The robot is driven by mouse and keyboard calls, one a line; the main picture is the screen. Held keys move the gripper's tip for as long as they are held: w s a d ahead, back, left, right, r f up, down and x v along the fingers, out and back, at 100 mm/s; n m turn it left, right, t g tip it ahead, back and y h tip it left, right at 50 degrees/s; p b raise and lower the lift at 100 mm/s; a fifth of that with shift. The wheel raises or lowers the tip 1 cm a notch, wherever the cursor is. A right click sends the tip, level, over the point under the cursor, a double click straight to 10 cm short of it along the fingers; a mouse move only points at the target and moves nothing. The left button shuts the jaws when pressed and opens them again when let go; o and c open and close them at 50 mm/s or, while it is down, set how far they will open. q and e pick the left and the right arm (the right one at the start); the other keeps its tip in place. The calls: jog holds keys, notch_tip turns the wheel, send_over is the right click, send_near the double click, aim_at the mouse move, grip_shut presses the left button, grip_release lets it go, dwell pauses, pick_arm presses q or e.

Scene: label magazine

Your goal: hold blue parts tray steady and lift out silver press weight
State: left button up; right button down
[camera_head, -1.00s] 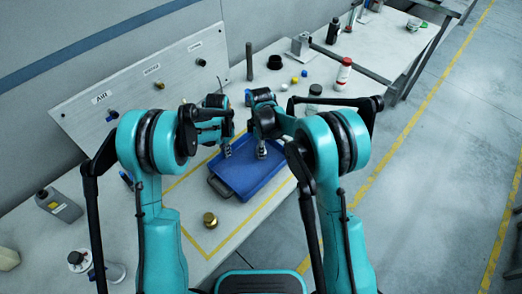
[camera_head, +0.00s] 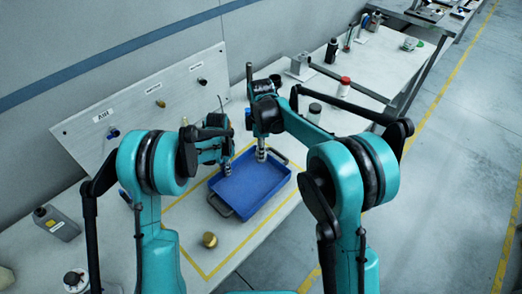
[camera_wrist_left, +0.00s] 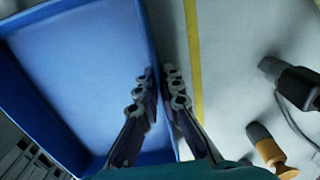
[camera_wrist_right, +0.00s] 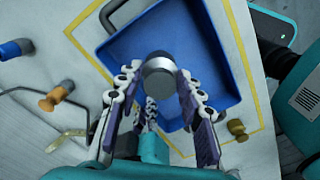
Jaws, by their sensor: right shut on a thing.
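The blue parts tray (camera_head: 240,192) sits on the bench, with dark handles at its ends and a bare floor. My left gripper (camera_head: 226,170) is at its left long wall. In the left wrist view, the fingers (camera_wrist_left: 160,72) close on both sides of the wall of the tray (camera_wrist_left: 70,60). My right gripper (camera_head: 261,156) is over the far end of the tray. In the right wrist view, the silver press weight (camera_wrist_right: 159,75) is between the fingers (camera_wrist_right: 160,85), above the tray (camera_wrist_right: 215,60). The fingers partly hide the weight in the head view.
A brass weight (camera_head: 210,240) stands near the tray's near end, inside the yellow tape outline. The panel with knobs (camera_head: 140,95) stands behind on the left. A red-capped bottle (camera_head: 344,87) and a jar (camera_head: 314,112) stand to the right.

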pick_arm(q)
jog(key=o, duration=0.3)
notch_tip(320, 180, up, 12)
dwell(0.5)
